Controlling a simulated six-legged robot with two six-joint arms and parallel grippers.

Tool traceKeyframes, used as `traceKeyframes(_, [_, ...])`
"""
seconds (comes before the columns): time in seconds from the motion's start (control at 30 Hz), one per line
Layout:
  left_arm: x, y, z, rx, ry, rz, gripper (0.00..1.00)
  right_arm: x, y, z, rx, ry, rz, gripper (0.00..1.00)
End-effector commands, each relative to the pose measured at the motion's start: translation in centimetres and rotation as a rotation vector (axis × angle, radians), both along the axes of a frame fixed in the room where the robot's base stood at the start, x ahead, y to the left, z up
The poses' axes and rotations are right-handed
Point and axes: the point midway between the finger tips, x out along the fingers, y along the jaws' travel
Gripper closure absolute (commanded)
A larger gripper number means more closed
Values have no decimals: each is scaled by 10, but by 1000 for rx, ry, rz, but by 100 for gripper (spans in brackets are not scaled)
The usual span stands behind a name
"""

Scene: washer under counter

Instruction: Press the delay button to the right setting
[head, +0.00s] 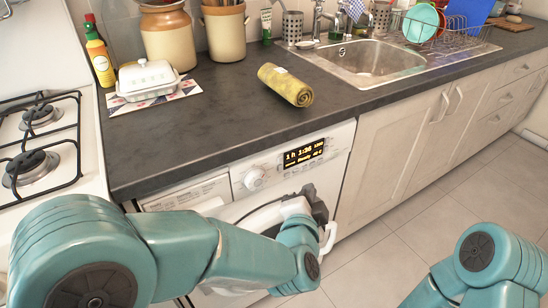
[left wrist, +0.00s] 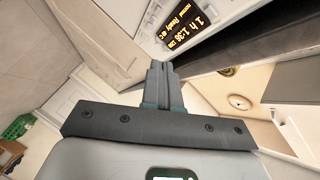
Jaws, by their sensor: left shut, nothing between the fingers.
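The white washer (head: 218,193) stands under the dark counter. Its panel has a round dial (head: 254,179) and a lit display (head: 304,153) reading "1 h 1:36" and "Ready". The display also shows, tilted, in the left wrist view (left wrist: 183,22). The delay button cannot be told apart at this size. My left gripper (head: 322,208) is in front of the panel, below the display. Its fingers are shut and empty in the left wrist view (left wrist: 160,66), pointing toward the panel; contact cannot be told. My right arm is at the lower right, its gripper out of view.
The counter edge (head: 240,146) overhangs above the panel. A yellow-green rolled towel (head: 286,85) lies on the counter, with a butter dish (head: 147,77) further left. A sink (head: 365,60) is at the back. A gas hob (head: 40,140) is at left. The floor (head: 420,225) at right is clear.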

Motion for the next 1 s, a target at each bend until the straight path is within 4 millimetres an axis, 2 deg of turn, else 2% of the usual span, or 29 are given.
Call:
traceKeyframes(0.37, [3,0,0,-2,-1,0,100,0,0,-2,0,0,0,16])
traceKeyframes(0.77, [47,36,-1,-2,-3,1,100,0,0,-14,0,0,0,16])
traceKeyframes(1.0, [67,50,1,-1,0,-1,100,0,0,-10,0,0,0,16])
